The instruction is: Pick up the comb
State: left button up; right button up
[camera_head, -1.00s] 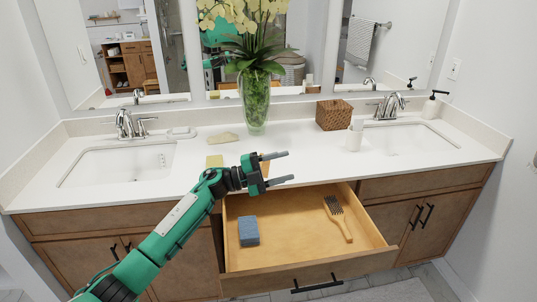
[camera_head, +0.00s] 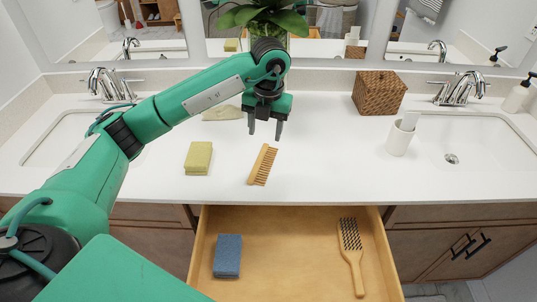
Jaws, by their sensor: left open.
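A wooden comb (camera_head: 262,165) lies flat on the white counter, near the front edge, with its teeth facing right. My left gripper (camera_head: 265,130) points down over the counter just behind the comb. It is open, with nothing between its two dark fingers, and does not touch the comb. My right gripper is not in view.
A yellow sponge (camera_head: 199,158) lies left of the comb. The open drawer (camera_head: 290,255) below holds a blue sponge (camera_head: 228,256) and a wooden hairbrush (camera_head: 351,250). A white cup (camera_head: 400,138) and a wicker box (camera_head: 379,92) stand right. Counter right of the comb is clear.

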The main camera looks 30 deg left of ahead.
pick_arm(q)
jog(key=p, duration=0.1)
send_over(262, 168)
jog(key=f, duration=0.6)
jog(key=shift+d+f, duration=0.15)
jog(key=shift+d, duration=0.15)
jog(key=shift+f, duration=0.65)
jog(key=shift+a+f+p, duration=0.1)
jog(key=shift+f+p, duration=0.45)
jog(key=shift+f, duration=0.2)
notch_tip(262, 168, down, 3)
jog(key=shift+a+r+p, duration=0.1)
jog(key=shift+r+p, duration=0.05)
jog(key=shift+p, duration=0.2)
jog(key=shift+f, duration=0.45)
jog(key=c, duration=0.6)
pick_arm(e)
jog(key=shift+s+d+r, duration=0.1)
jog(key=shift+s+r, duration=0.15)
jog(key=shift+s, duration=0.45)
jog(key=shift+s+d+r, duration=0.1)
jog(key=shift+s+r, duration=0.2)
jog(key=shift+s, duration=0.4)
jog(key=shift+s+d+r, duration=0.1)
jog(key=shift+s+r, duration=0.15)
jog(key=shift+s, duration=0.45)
